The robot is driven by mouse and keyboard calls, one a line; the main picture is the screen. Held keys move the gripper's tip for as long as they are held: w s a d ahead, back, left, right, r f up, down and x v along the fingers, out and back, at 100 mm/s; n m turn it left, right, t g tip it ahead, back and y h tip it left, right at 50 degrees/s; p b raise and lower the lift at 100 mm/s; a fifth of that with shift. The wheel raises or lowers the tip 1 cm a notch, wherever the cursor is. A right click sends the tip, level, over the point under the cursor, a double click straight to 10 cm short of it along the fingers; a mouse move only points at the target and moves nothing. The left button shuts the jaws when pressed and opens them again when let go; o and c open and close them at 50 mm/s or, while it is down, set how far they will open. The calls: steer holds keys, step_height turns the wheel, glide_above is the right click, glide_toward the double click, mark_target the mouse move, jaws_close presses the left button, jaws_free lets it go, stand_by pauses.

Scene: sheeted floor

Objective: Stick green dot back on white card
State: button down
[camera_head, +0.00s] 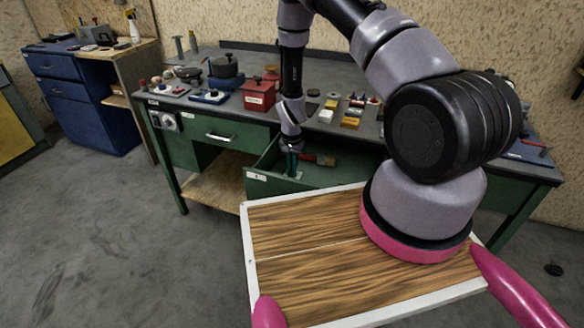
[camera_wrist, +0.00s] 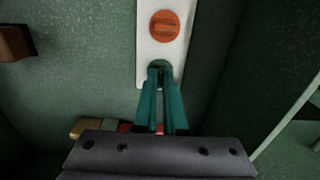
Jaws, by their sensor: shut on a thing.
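A white card (camera_wrist: 148,48) lies at the top centre of the wrist view, with a round orange dot (camera_wrist: 165,26) on its upper part. My gripper (camera_wrist: 160,82) has its two teal fingers close together at the card's lower end. They are shut on the green dot (camera_wrist: 160,66), which shows as a dark green rounded piece at the fingertips, over the card. I cannot tell whether the dot touches the card. In the head view my gripper (camera_head: 292,166) reaches down into an open green drawer (camera_head: 257,184); the card and dot cannot be made out there.
A brush-like tool with a red part (camera_head: 322,160) lies in the drawer, right of my gripper. The drawer walls are close around it. A red box (camera_head: 259,95), a dark pot (camera_head: 224,66) and several small blocks stand on the bench top (camera_head: 200,110). The grey floor at left is clear.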

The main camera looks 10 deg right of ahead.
steer(key=shift+f, duration=0.2)
steer(key=c, duration=0.9)
jaws_free()
